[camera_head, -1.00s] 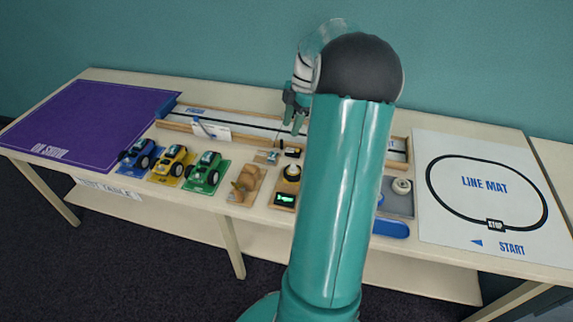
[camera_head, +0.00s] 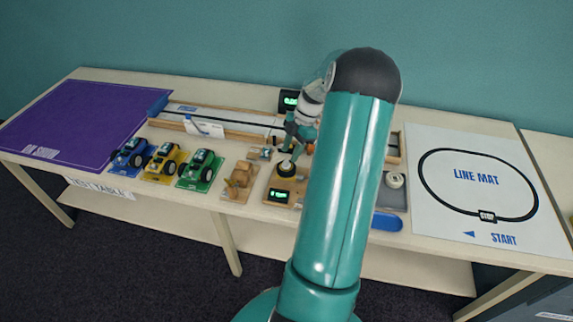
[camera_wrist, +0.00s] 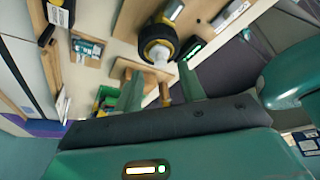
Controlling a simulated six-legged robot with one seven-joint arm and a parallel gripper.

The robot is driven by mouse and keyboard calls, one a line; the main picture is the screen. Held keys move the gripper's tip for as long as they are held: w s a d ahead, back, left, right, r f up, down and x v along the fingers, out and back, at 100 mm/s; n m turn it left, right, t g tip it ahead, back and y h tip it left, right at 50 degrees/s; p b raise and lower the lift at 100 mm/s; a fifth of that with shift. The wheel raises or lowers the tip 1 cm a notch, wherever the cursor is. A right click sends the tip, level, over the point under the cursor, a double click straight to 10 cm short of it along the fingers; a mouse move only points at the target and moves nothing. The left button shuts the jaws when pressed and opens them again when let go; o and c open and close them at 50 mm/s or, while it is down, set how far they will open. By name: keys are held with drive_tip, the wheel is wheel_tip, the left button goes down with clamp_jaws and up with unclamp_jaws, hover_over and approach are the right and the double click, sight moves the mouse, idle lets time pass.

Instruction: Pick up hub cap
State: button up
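A black wheel with a yellow rim (camera_wrist: 158,42) sits on a wooden stand with a green-lit display (camera_wrist: 194,51). A small pale round piece (camera_wrist: 160,57) is at its centre; I cannot tell for sure whether this is the hub cap. In the head view the wheel (camera_head: 286,169) is on the stand, below my gripper (camera_head: 297,148). In the wrist view my gripper (camera_wrist: 160,88) is open, its two green fingers apart and the wheel beyond their tips. I see nothing held. Another whitish round piece (camera_head: 396,180) lies on a grey tray right of my arm.
Three toy cars, blue (camera_head: 131,155), yellow (camera_head: 165,160) and green (camera_head: 200,168), stand left of a wooden model (camera_head: 240,178). A long track (camera_head: 235,122) runs behind. A purple mat (camera_head: 70,122) and white line mat (camera_head: 478,190) lie at the ends. My arm hides part of the table.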

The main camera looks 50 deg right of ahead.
sight(286, 161)
drive_tip(key=x, duration=0.3)
drive_tip(key=shift+a+f, duration=0.15)
drive_tip(key=shift+f, duration=0.1)
drive_tip(key=shift+c, duration=0.4)
clamp_jaws()
wheel_tip(286, 161, up, 10)
